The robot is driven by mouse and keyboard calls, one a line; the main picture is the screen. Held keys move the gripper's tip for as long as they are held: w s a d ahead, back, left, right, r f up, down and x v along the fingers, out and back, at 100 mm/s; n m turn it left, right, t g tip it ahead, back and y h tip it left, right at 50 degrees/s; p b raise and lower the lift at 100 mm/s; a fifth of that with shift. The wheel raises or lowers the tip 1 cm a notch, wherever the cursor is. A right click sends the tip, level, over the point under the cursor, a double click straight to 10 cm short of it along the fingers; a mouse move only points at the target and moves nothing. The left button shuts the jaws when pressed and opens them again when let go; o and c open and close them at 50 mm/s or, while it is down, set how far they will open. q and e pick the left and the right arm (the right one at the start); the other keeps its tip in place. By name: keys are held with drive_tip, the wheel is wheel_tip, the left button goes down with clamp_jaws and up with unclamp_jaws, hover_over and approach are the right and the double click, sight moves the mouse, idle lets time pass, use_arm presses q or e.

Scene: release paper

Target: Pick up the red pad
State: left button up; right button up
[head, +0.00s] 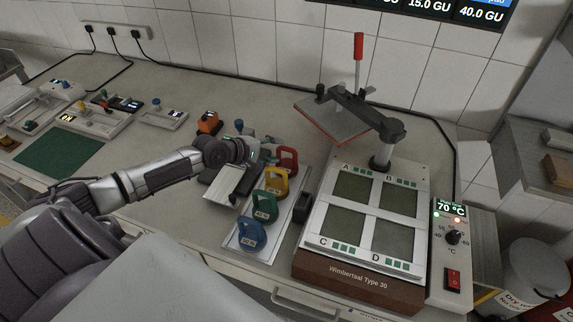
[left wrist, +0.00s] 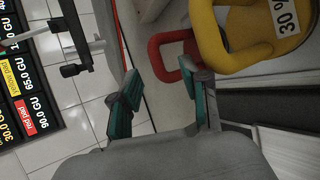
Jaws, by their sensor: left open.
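The red pad (head: 287,158) has a loop handle and stands at the far end of a row of coloured pads in the head view. Its red handle also shows in the left wrist view (left wrist: 160,42), just beyond the fingertips. My left gripper (head: 268,150) is just left of the red pad in the head view. In the left wrist view its teal-padded fingers (left wrist: 160,78) are spread and nothing is held between them. I cannot tell whether the right finger touches the red handle. My right gripper is not in view.
A yellow pad (head: 274,182), a green pad (head: 263,206) and a blue pad (head: 251,234) stand nearer in the row. A press (head: 362,215) with a raised upper plate (head: 335,121) stands to the right. An orange device (head: 208,122) sits behind the arm.

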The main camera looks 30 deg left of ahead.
sight(285, 148)
use_arm(q)
drive_tip(key=x, duration=0.3)
drive_tip(key=shift+w+d, duration=0.2)
drive_tip(key=shift+w, duration=0.2)
drive_tip(key=shift+s, duration=0.1)
clamp_jaws()
drive_tip(key=shift+a+r, duration=0.1)
drive_tip(key=shift+r, duration=0.1)
